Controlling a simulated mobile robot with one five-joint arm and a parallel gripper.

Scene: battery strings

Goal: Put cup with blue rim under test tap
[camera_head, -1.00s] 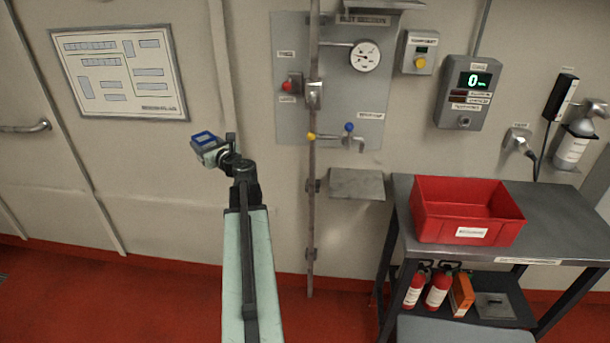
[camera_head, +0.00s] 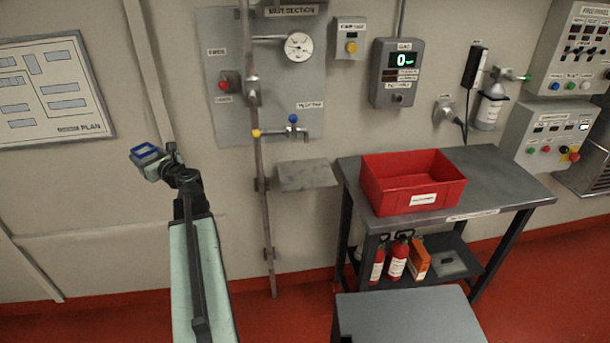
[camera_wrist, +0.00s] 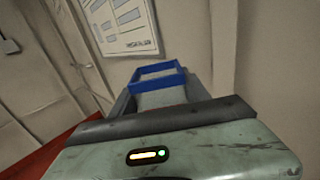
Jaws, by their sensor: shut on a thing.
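The cup with the blue rim (camera_head: 147,156) is at the end of my arm, on the left of the head view. My gripper (camera_head: 165,169) is shut on it and holds it up in the air, in front of the wall. In the wrist view the square blue rim (camera_wrist: 160,74) shows above the wrist housing; the fingertips are mostly hidden. The test tap (camera_head: 297,132), with a blue knob, sits on the grey wall panel, to the right of the cup. A small grey shelf (camera_head: 307,174) is fixed to the wall below the tap, and its top is bare.
A vertical pipe (camera_head: 262,210) runs between my gripper and the tap. A red bin (camera_head: 412,180) stands on a dark table (camera_head: 500,180) at the right. A grey box top (camera_head: 405,318) stands at the front. Fire extinguishers (camera_head: 398,258) are on the lower shelf.

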